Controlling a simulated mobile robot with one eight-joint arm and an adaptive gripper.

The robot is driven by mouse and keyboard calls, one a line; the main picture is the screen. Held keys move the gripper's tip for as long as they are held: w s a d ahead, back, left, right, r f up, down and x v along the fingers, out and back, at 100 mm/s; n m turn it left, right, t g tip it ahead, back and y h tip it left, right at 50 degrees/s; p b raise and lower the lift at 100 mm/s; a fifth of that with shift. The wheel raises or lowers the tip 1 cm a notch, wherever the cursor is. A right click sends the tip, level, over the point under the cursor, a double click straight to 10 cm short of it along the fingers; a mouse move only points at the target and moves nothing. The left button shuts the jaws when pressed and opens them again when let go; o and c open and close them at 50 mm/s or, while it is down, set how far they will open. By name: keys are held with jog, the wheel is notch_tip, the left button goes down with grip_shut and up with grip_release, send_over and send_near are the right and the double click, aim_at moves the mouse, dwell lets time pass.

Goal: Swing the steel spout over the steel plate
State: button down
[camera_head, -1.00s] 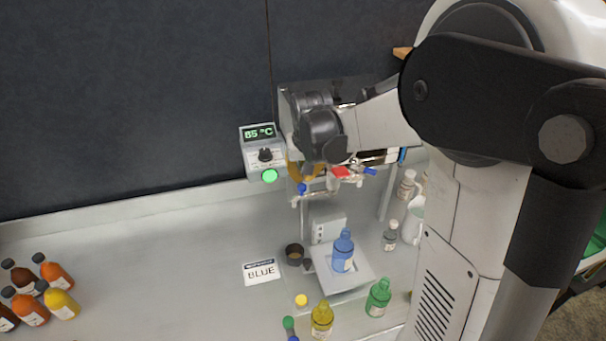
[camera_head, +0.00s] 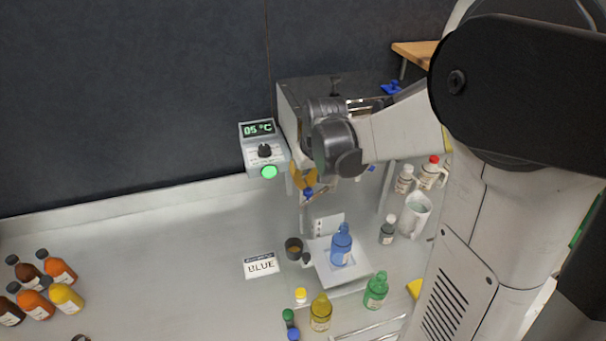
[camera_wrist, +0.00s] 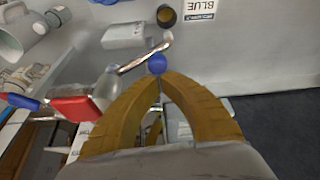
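The steel spout is a thin shiny tube with a blue ball knob; in the wrist view the tube (camera_wrist: 143,60) runs left from the knob (camera_wrist: 157,63). In the head view the knob (camera_head: 307,193) shows at the machine's front, with most of the spout hidden behind my wrist. My gripper (camera_wrist: 160,80) has gold curved fingers with tips together right at the knob; contact is hard to tell. In the head view its gold fingers (camera_head: 303,178) are just above the knob. The plate (camera_head: 352,274) lies below, to the right, with a blue bottle (camera_head: 341,245) standing on it.
A small dark cup (camera_head: 293,248) and a BLUE sign (camera_head: 262,265) are left of the plate. Green (camera_head: 376,291) and yellow (camera_head: 320,312) bottles stand in front. A mug (camera_head: 414,214) is at right. A red block (camera_wrist: 75,105) is left of my fingers. The left bench is mostly clear.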

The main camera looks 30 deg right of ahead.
jog(key=shift+s+d+p, duration=0.15)
jog(key=shift+s+p, duration=0.05)
jog(key=shift+s, duration=0.45)
jog(key=shift+s+d+p, duration=0.15)
jog(key=shift+s, duration=0.65)
